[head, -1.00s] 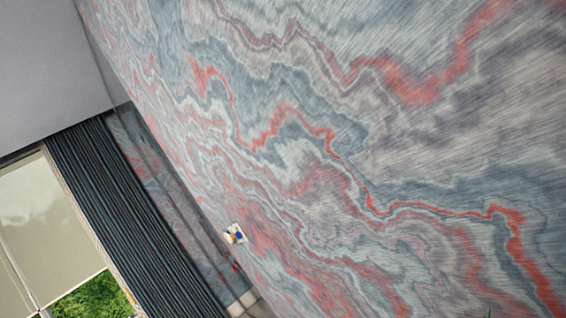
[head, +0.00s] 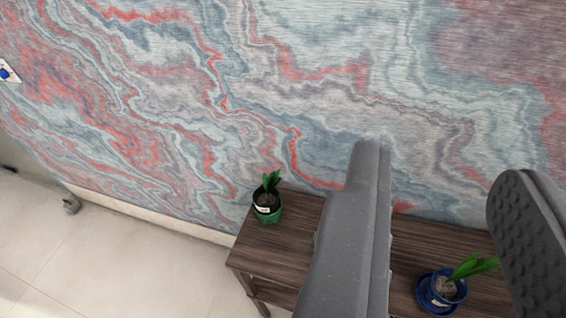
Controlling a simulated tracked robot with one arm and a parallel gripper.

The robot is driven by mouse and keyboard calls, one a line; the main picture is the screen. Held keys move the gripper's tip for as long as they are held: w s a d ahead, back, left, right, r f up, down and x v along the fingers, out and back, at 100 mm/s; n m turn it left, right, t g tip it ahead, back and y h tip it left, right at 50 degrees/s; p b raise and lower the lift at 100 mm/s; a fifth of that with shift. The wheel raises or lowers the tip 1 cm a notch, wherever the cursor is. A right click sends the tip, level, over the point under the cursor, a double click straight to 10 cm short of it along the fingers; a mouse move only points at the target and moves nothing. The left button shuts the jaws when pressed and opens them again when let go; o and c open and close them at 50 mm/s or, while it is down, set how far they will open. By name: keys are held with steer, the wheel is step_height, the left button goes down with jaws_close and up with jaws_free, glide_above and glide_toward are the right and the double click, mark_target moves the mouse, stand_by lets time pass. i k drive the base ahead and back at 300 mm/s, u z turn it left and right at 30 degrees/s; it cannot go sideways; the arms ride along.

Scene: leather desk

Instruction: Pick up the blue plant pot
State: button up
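The blue plant pot (head: 437,293) stands on a dark wooden table at the lower right of the head view, with green leaves leaning right and a blue saucer under it. My gripper (head: 443,168) is open, its two grey fingers wide apart. The pot shows between the fingers in the picture, with nothing held. The pot appears farther away than the fingers and apart from them. The left finger hides part of the table.
Pale tiled floor (head: 130,260) is open at the left.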

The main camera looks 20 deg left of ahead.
mark_target(447, 287)
steer(key=z, duration=0.7)
steer(key=k, duration=0.5)
steer(key=z, duration=0.25)
steer(key=i, duration=0.6)
steer(key=u, duration=0.35)
